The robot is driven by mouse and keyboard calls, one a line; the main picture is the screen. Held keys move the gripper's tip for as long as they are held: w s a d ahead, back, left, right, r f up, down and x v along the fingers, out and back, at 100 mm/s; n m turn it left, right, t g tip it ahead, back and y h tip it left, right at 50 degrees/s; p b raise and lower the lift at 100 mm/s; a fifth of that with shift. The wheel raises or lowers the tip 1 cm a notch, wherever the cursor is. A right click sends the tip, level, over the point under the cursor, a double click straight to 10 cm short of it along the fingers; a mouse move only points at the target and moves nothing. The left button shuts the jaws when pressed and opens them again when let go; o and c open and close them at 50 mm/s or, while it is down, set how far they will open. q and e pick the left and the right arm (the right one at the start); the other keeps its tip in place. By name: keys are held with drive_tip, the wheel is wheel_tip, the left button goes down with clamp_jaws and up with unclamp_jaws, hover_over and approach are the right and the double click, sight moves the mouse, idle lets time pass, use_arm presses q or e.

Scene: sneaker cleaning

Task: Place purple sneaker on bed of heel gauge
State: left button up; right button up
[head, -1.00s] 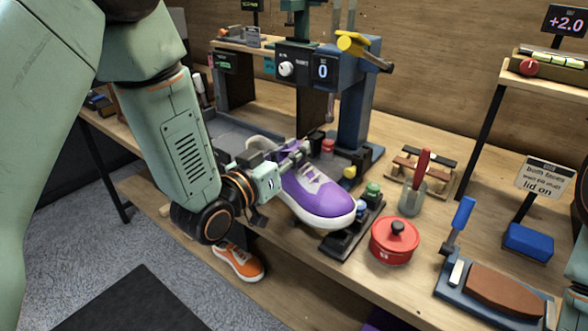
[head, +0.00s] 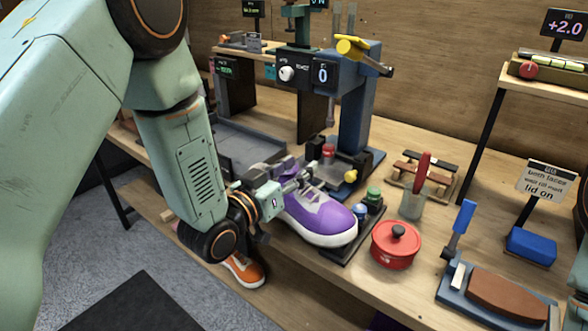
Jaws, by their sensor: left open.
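The purple sneaker (head: 322,214) has a white sole and pale laces. It sits near the middle of the bench, toe toward the lower right. My left gripper (head: 297,182) is open at the sneaker's ankle and lace area; its fingers hide part of the upper, and I cannot tell if they touch it. A low black stand (head: 345,250) shows beside and partly under the toe; contact is hidden. A blue post machine (head: 352,125) with a "0" display stands behind the sneaker. I cannot tell for sure which part is the heel gauge's bed. My right gripper is not in view.
Blue and green knobs (head: 373,195) and a red lidded pot (head: 395,244) stand right of the toe. A jar with a red-handled tool (head: 412,204) is behind. A grey tray (head: 245,145) lies back left.

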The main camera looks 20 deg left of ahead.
use_arm(q)
drive_tip(key=p+v, duration=0.1)
drive_tip(key=v, duration=1.1)
drive_tip(key=shift+r, duration=0.1)
